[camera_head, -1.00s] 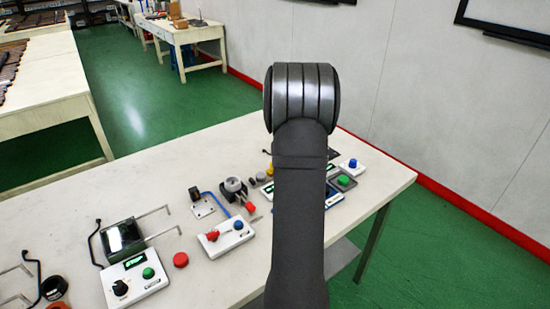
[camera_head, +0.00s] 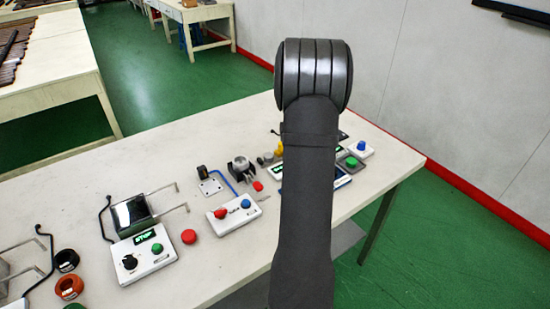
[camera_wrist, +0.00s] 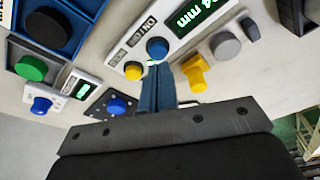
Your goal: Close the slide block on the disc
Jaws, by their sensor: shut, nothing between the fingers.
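In the wrist view, my gripper (camera_wrist: 154,66) has its blue fingers together with nothing between them. Its tips are at the front edge of a white device, close to the blue button (camera_wrist: 157,48). The yellow block (camera_wrist: 195,73), which looks like the slide block, stands just right of the fingers, apart from them. A grey round piece (camera_wrist: 225,46), probably the disc, lies beyond it to the right, with a gap visible between them. A green display (camera_wrist: 198,15) reads in mm, its first figure unclear. In the head view, my arm hides the gripper; the yellow block (camera_head: 279,148) shows beside the arm.
In the wrist view, a yellow button (camera_wrist: 133,70) sits left of the fingers. A small dark piece (camera_wrist: 250,28) lies beyond the grey one. A blue tray (camera_wrist: 75,22) and more buttons crowd the left. Bare table (camera_wrist: 270,75) shows at right.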

